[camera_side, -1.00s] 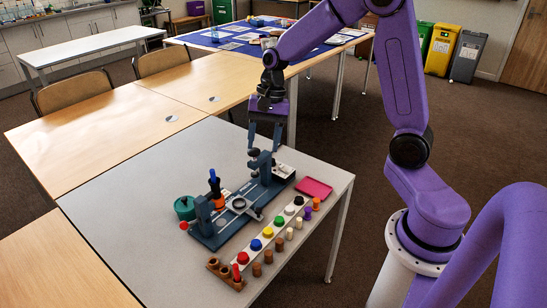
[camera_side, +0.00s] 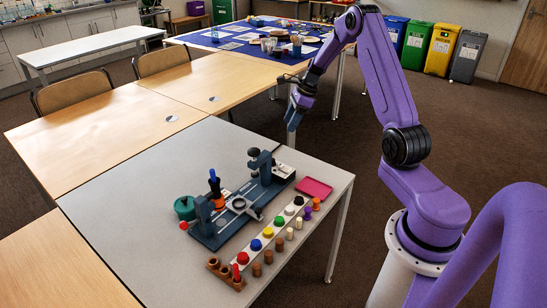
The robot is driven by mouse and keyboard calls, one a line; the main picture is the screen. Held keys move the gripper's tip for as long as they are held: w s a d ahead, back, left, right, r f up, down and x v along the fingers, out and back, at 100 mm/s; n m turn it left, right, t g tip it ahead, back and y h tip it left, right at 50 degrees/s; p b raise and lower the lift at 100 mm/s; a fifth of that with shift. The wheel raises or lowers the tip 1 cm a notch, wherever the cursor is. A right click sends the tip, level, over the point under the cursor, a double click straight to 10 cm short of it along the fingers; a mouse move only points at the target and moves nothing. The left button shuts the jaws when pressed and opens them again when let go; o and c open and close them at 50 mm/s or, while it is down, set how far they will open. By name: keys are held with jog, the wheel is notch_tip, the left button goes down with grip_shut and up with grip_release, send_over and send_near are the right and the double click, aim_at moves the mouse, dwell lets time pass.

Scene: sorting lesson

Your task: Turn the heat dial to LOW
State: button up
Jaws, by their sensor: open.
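My gripper (camera_side: 291,125) hangs in the air at the far right edge of the grey table, above and behind the blue-grey bench rig. Its fingers point down and hold nothing that I can see. A small white unit with a dark part (camera_side: 284,171) sits at the right end of the rig (camera_side: 215,240). It may carry the heat dial, but it is too small to tell. No LOW mark can be read. My gripper is apart from the rig and the white unit.
A white strip with several coloured knobs (camera_side: 268,232) lies in front of the rig, with wooden pegs beside it. A pink tray (camera_side: 314,188) lies at the right. The grey table's (camera_side: 130,190) back left is clear.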

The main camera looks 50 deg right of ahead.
aim_at(273, 159)
jog(key=x, duration=1.6)
jog(key=c, duration=1)
